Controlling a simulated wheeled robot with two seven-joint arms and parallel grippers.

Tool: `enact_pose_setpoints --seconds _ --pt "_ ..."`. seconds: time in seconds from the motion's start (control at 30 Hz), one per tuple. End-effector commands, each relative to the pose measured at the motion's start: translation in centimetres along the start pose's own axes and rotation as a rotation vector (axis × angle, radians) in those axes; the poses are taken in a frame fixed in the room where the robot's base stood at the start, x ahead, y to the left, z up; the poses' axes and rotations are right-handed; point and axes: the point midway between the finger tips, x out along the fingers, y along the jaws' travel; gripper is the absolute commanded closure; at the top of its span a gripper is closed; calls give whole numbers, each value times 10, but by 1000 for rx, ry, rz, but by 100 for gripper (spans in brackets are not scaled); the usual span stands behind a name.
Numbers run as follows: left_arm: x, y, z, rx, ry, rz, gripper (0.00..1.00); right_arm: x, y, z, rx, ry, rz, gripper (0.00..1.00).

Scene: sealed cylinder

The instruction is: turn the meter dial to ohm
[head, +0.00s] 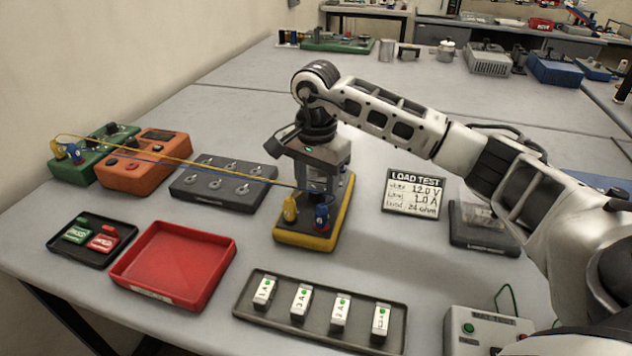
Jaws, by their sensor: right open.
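The meter (285,238), a dark unit with a yellow rim, lies on the table in the middle of the head view. A dark round part, probably the dial, shows between the fingers. Its pointer and markings are hidden or too small to read, and I cannot tell whether the fingers touch it. My left gripper is not in view.
Yellow and blue leads (190,162) run from the green box (85,165) past the orange box (146,166) and over the switch panel (222,180) to the meter. A red tray (172,262), a grey tray of white blocks (255,315) and a load test card (413,193) stand nearby.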

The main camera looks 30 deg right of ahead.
Motion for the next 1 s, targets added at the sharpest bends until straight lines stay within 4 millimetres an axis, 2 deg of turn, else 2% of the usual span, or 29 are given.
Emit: enact_pose_setpoints --seconds 0.13,0.17,0.3,0.67,1.0 --pt "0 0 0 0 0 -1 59 0 0 0 0 0 1 50" --pt "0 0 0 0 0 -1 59 0 0 0 0 0 1 55" --pt "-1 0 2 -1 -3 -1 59 0 0 0 0 0 1 94" --pt "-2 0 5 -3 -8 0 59 0 0 0 36 0 1 94" --pt "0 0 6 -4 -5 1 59 0 -1 0 253 -1 1 94"
